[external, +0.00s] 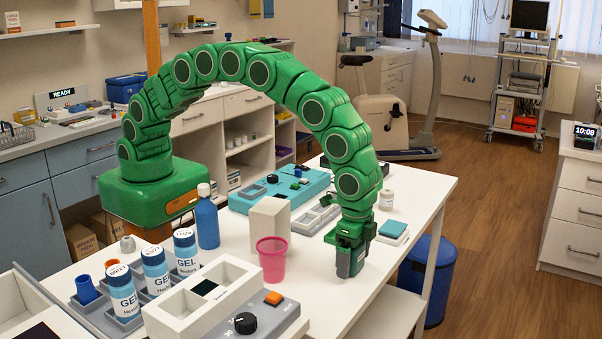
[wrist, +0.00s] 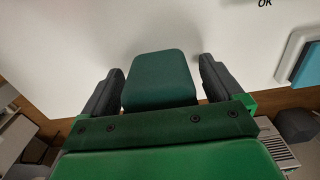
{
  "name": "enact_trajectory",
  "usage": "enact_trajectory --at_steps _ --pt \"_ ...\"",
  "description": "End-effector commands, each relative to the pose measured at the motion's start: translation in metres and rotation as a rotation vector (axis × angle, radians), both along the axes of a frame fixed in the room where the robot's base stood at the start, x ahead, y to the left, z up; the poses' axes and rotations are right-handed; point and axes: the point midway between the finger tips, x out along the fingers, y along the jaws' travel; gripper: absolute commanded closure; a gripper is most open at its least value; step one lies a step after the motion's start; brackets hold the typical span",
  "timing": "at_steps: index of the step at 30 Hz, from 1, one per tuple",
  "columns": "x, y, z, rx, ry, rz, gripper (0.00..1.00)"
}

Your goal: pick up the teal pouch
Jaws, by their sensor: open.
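The teal pouch (wrist: 160,82) is a dark teal, rounded block on the white table. In the wrist view it lies between the two dark fingers of my gripper (external: 350,262). The fingers are apart, one on each side of the pouch, with a narrow gap showing at either side. In the external view my gripper points down at the table near its right front edge. There the pouch is mostly hidden by the fingers, and I cannot make out its outline.
A teal-topped white block (external: 393,229) lies close by on the right. A pink cup (external: 271,262) and a white upright box (external: 269,222) stand to the left. A white jar (external: 386,199) is behind. The table edge and a blue bin (external: 432,280) are at right.

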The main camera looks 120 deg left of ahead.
Motion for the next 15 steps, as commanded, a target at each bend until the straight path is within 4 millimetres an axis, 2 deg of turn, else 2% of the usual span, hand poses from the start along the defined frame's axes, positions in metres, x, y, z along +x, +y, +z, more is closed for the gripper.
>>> enact_trajectory --at_steps 4,15 --pt "0.0000 0.0000 0.0007 0.000 0.000 0.000 0.08" --pt "-0.0001 0.0000 0.0010 0.000 0.000 0.000 0.64"
